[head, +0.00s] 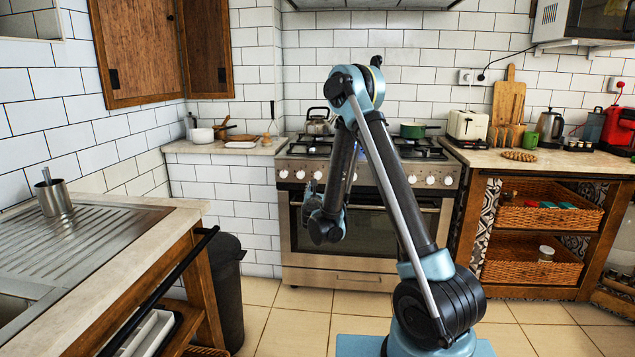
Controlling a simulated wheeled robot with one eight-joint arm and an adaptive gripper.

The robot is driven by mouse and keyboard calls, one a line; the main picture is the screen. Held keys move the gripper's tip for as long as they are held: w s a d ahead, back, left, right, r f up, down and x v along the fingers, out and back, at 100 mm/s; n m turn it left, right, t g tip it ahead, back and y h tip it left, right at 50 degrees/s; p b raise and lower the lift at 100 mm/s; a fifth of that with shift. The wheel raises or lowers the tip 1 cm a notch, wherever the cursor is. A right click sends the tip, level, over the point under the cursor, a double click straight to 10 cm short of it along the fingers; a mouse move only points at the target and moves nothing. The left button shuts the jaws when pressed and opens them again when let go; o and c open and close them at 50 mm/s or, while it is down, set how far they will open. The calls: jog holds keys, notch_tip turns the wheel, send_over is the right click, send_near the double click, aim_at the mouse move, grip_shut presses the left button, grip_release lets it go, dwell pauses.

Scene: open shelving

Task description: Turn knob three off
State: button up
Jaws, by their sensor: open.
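The stove (365,240) stands against the back wall with a row of white round knobs along its front panel. At the left end are a first knob (283,173), a second knob (300,174) and a third knob (318,175). More knobs (430,180) show at the right end, and my arm hides the middle of the row. The frame does not show which way each knob is turned. My gripper (311,190) is small in view, open and pointing up, just below the left knobs. I cannot tell whether it touches one.
A kettle (318,122) and a green pot (413,130) stand on the stove top. A sink counter (130,235) fills the left, with a dark bin (226,285) beside it. A counter with wicker baskets (545,215) stands right. Tiled floor lies before the stove.

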aim_at(318, 177)
jog(key=shift+n, duration=0.3)
jog(key=w, duration=0.5)
jog(key=w+a, duration=0.1)
jog(key=w, duration=1.1)
jog(key=shift+w+a+f, duration=0.2)
jog(key=shift+a+f, duration=0.1)
